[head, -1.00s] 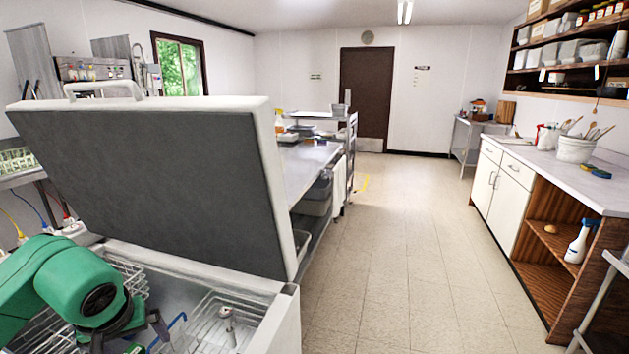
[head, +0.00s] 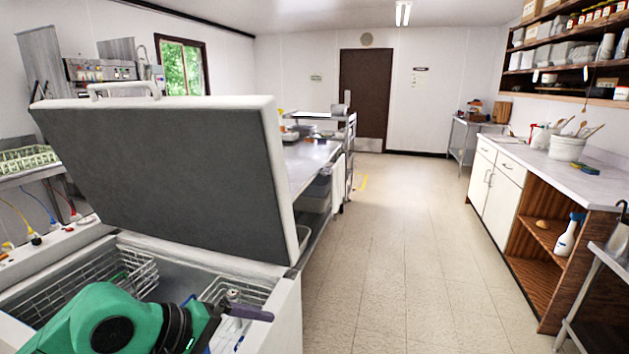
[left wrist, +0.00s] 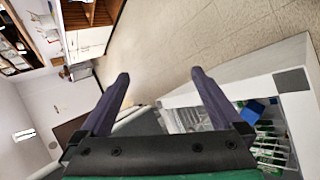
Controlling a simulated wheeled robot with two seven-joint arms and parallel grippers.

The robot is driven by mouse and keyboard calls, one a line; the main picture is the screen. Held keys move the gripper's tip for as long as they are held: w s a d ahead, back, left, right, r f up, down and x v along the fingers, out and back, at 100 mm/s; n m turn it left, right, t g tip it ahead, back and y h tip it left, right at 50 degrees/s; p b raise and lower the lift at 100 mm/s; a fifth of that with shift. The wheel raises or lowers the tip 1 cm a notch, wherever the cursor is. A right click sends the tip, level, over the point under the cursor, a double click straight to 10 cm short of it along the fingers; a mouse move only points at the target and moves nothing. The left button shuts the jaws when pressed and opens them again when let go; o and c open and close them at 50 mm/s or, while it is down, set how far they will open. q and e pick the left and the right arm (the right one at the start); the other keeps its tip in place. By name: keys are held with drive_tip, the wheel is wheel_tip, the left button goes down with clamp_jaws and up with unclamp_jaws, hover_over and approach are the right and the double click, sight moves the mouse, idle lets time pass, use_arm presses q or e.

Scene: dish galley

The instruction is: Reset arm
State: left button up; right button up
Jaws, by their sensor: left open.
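My left gripper shows in the head view (head: 250,313) at the end of my green arm, low over the open white chest (head: 282,320) near its right wall. In the left wrist view my left gripper (left wrist: 157,92) has its two dark fingers spread wide with nothing between them. The chest's raised lid (head: 165,185), grey inside with a white rim, stands tilted behind the arm. Wire baskets (head: 95,290) sit inside the chest, partly hidden by the arm. My right gripper is in neither view.
A steel table (head: 315,160) stands beyond the lid. A counter with white doors (head: 497,185) runs along the right, with a spray bottle (head: 567,236) on its lower shelf. A metal stand (head: 612,262) is at the right edge. The tiled floor (head: 400,240) between is clear.

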use_arm(q)
drive_tip(key=d+r+n+t+h, duration=0.2)
drive_tip(key=d+r+n+h, duration=0.4)
drive_tip(key=d+r+h, duration=0.15)
drive_tip(key=w+a+r+n+t+y, duration=0.25)
drive_tip(key=a+r+n+t, duration=0.6)
drive_tip(key=n, duration=0.95)
drive_tip(key=w+a+f+n+y, duration=0.1)
drive_tip(key=a+f+n+y, duration=0.65)
drive_tip(key=n, duration=0.55)
drive_tip(key=w+a+f+n+y, duration=0.2)
drive_tip(key=a+f+n+y, duration=0.5)
drive_tip(key=n, duration=0.6)
drive_tip(key=s+d+f+n+g+h, duration=0.1)
drive_tip(key=s+d+f+n+g, duration=0.1)
drive_tip(key=s+f+n+g, duration=0.65)
drive_tip(key=s+d+f+n+g+h, duration=0.1)
drive_tip(key=s+d+f+n+g, duration=0.2)
drive_tip(key=s+f, duration=0.9)
wheel_tip(320, 180, down, 28)
drive_tip(key=a+f+g+b, duration=0.1)
drive_tip(key=g+b, duration=0.1)
drive_tip(key=g, duration=0.1)
drive_tip(key=s+a+f+b, duration=0.1)
drive_tip(key=s+a+f, duration=0.2)
drive_tip(key=s+f, duration=1.1)
drive_tip(key=s, duration=0.2)
drive_tip(key=shift+s+f+g, duration=0.4)
